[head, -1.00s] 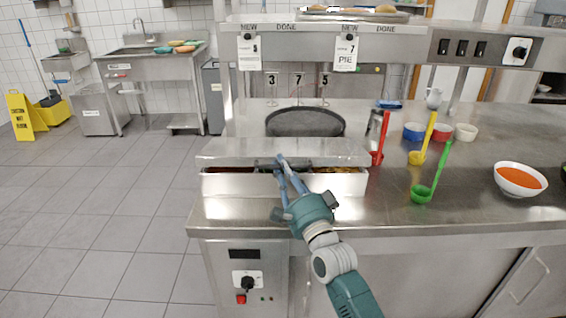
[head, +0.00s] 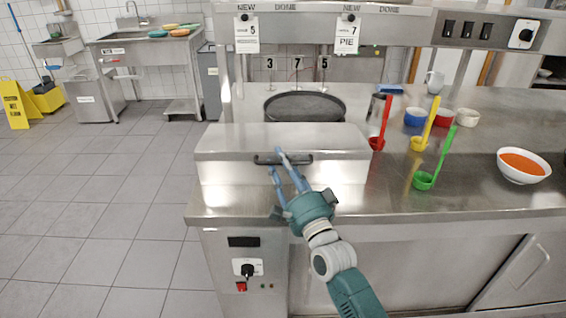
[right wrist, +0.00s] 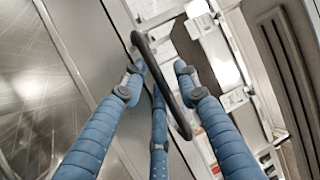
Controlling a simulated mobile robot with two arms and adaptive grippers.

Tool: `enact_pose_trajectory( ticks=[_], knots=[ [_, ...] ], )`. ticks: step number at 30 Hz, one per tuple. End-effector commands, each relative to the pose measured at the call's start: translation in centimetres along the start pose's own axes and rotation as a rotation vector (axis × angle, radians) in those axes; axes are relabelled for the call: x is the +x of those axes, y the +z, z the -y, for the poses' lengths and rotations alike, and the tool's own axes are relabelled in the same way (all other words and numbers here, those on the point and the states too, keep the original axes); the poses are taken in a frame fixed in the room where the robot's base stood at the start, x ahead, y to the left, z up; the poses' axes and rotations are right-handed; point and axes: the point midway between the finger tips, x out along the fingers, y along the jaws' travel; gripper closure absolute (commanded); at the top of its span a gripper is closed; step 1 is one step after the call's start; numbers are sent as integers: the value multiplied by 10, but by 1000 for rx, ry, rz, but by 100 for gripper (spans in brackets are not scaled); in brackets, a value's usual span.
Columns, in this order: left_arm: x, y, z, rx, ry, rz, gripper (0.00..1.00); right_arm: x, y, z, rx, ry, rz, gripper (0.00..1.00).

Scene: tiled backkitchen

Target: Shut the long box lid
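The long metal box (head: 225,195) sits at the front left of the steel counter. Its lid (head: 280,137) lies down over it, with no gap or contents showing along the front in the head view. A dark bar handle (head: 301,158) is on the lid's front; it also shows as a curved bar in the right wrist view (right wrist: 172,95). My right gripper (head: 280,163) is at the handle with blue fingers spread. In the right wrist view the handle passes between the fingers (right wrist: 158,72), with space visible around it. My left gripper is not in view.
A round dark pan (head: 305,106) is behind the box. Red (head: 380,125), yellow (head: 427,128) and green (head: 437,160) ladles stand to the right. A bowl of orange soup (head: 523,163) is at the far right. A shelf with paper tickets hangs above.

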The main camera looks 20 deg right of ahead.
Motion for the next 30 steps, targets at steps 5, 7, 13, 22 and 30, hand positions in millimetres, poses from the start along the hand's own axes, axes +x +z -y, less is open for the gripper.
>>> enact_pose_trajectory(
  ticks=[5,7,13,22,30],
  knots=[
    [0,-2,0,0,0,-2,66,0,-2,0,-4,0,-2,66],
    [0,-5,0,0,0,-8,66,0,-2,0,-5,-1,-3,66],
    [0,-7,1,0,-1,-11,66,-15,-2,-1,-6,1,-3,66],
    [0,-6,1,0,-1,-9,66,-78,0,-2,-5,3,-1,66],
    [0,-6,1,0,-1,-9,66,-114,0,0,-4,1,0,66]
  ],
)
